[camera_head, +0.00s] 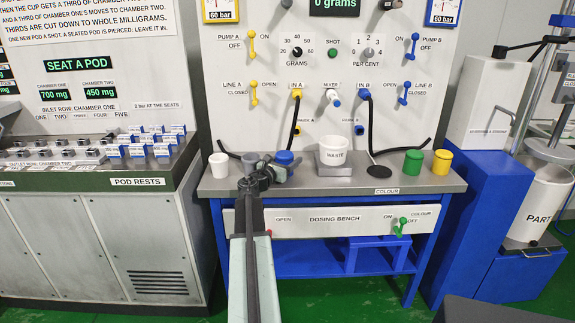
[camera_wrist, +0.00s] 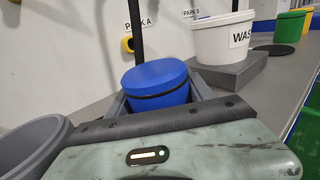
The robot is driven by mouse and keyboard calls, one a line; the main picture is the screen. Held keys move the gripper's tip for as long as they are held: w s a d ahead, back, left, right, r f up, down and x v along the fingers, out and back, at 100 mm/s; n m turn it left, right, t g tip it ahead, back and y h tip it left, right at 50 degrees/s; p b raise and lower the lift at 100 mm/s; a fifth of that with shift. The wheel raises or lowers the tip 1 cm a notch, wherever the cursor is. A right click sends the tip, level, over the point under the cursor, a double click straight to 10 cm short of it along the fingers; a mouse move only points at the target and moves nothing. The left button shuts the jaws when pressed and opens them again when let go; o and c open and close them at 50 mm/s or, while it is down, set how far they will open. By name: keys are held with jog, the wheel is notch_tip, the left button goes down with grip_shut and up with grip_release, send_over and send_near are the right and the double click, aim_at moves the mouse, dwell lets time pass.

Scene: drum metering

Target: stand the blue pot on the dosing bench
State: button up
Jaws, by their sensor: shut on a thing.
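The blue pot (camera_head: 284,158) is at the back of the dosing bench (camera_head: 300,186), left of the white waste pot. My gripper (camera_head: 279,170) reaches over the bench from the front and is shut on the blue pot. In the wrist view the blue pot (camera_wrist: 155,80) sits between the two grey fingers, with a dark band below its top. Its lower part is hidden by my gripper, so I cannot tell whether its base touches the bench top.
A grey pot (camera_head: 251,160) stands close left of my gripper, with a white pot (camera_head: 218,165) beyond it. The waste pot (camera_head: 333,151) stands on a grey block to the right. Green (camera_head: 413,162) and yellow (camera_head: 442,160) pots stand at the right end. Black hoses hang behind.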

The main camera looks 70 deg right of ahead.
jog(key=shift+f, duration=0.2)
jog(key=o, duration=1.6)
jog(key=shift+r, duration=0.1)
jog(key=shift+r, duration=0.1)
jog(key=shift+a+r, duration=0.1)
jog(key=shift+a, duration=0.15)
jog(key=v, duration=1.1)
jog(key=shift+w+a, duration=0.1)
jog(key=shift+a, duration=0.1)
